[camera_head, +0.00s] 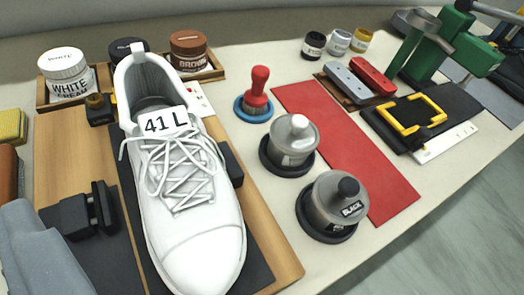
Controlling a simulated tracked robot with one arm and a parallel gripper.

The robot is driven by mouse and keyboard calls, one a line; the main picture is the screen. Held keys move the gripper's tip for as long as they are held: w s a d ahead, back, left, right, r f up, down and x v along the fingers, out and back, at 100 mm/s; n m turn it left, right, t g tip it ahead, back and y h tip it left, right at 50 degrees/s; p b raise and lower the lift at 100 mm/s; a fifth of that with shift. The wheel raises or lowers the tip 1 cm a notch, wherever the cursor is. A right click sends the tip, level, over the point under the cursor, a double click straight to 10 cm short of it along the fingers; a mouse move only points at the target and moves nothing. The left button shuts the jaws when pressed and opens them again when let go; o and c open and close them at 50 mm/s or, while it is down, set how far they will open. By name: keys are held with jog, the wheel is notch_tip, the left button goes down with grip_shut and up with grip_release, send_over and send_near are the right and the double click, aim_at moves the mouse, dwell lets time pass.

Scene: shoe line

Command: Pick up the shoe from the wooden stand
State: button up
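A white lace-up shoe (192,215) with a "41 L" label on its tongue rests on a dark pad on the wooden stand (75,165), its toe toward the bottom of the picture. Black clamp blocks (75,215) stand on its left side, and another dark block (231,163) shows against its right side. The heel points to the back, toward the jars. No gripper fingers show in this view.
Jars of white (66,75) and brown cream (189,51) stand in a tray behind the shoe. A green press (445,45) stands farther right. A grey shape fills the lower left corner.

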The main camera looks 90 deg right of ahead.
aim_at(179, 169)
jog(key=s+d+f+g+h+p, duration=0.1)
jog(key=s+d+f, duration=0.1)
jog(key=d, duration=0.1)
jog(key=s+d+f+m+g+h+p, duration=0.1)
jog(key=s+d+f+g+p, duration=0.1)
jog(key=s+d, duration=0.1)
jog(key=s+d+f+m+g+h+p, duration=0.1)
jog(key=s+d+f, duration=0.1)
jog(key=d+f, duration=0.1)
jog(key=shift+s+p, duration=0.2)
jog(key=shift+p, duration=0.1)
jog(key=shift+g, duration=0.3)
jog(key=b+x, duration=0.1)
jog(key=x, duration=0.6)
jog(key=shift+d+f, duration=0.15)
jog(key=shift+d, duration=0.05)
jog(key=shift+b+x, duration=0.55)
jog(key=shift+x, duration=2.65)
jog(key=shift+s, duration=0.1)
jog(key=c, duration=1)
jog(key=shift+c, duration=0.2)
